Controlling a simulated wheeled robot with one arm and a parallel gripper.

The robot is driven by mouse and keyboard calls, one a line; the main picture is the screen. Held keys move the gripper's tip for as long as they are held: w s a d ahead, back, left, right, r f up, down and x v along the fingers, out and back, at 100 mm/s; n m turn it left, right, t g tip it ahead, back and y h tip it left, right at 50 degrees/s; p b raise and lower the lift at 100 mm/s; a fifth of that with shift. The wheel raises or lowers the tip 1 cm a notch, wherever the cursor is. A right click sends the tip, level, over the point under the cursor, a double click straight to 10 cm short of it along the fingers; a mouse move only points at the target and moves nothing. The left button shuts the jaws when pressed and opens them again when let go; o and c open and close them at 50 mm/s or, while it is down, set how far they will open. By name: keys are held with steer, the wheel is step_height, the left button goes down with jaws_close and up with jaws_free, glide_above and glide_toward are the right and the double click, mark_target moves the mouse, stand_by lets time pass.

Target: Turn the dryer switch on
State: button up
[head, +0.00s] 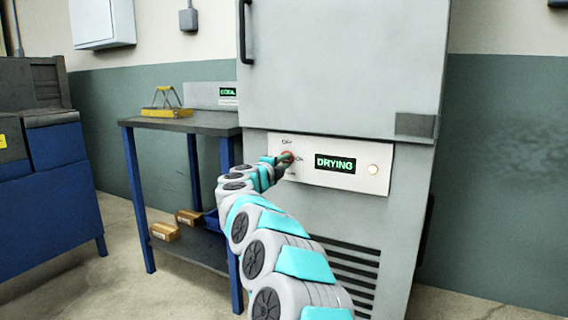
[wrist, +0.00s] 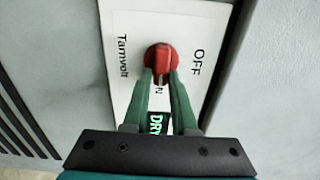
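The dryer (head: 340,70) is a tall grey cabinet with a white control panel (head: 340,178). Its display (head: 335,163) is lit and reads DRYING in green. The red rotary switch (wrist: 160,57) sits on the panel between the OFF and Tarmvolt labels in the wrist view. Its handle points down the wrist picture, toward the partly hidden ON mark. The green fingers of my gripper (wrist: 161,77) close in on both sides of the handle and appear to touch it. In the head view my gripper (head: 281,160) is at the switch (head: 287,156), partly covering it.
A blue-legged table (head: 190,124) stands left of the dryer, bearing a yellow-handled item (head: 166,107) and a small grey unit with a green display (head: 228,91). Boxes (head: 166,231) lie on its lower shelf.

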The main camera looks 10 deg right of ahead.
steer(key=o, duration=0.4)
steer(key=v, duration=0.7)
steer(key=shift+s+a, duration=0.2)
steer(key=shift+s, duration=0.1)
